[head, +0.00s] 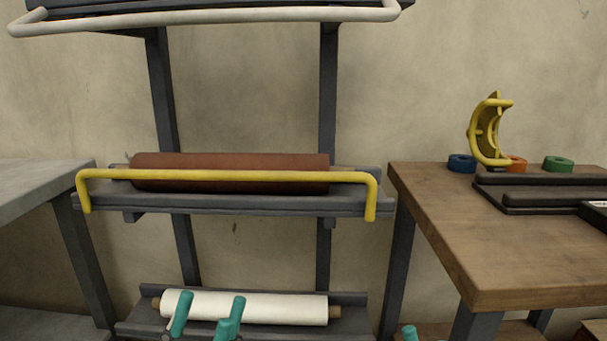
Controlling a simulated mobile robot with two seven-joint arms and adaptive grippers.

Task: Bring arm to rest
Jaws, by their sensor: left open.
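My left gripper (212,298) shows at the bottom of the head view. Its two teal fingers point up and stand apart, open, with nothing seen between them except the white roll behind. The white sheet roll (275,307) lies on the lower rack shelf (350,298), and the fingers cover part of its left half. Whether they touch it I cannot tell. A single teal tip (410,333) at the bottom edge, right of the rack, looks like part of my right gripper; the rest is out of frame.
A brown roll (230,160) lies on the middle shelf behind a yellow bar (225,175). A pale bar (210,17) fronts the top shelf. A wooden table (450,230) at right holds a yellow holder (489,130), coloured rings and dark trays. A grey table (40,182) stands at left.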

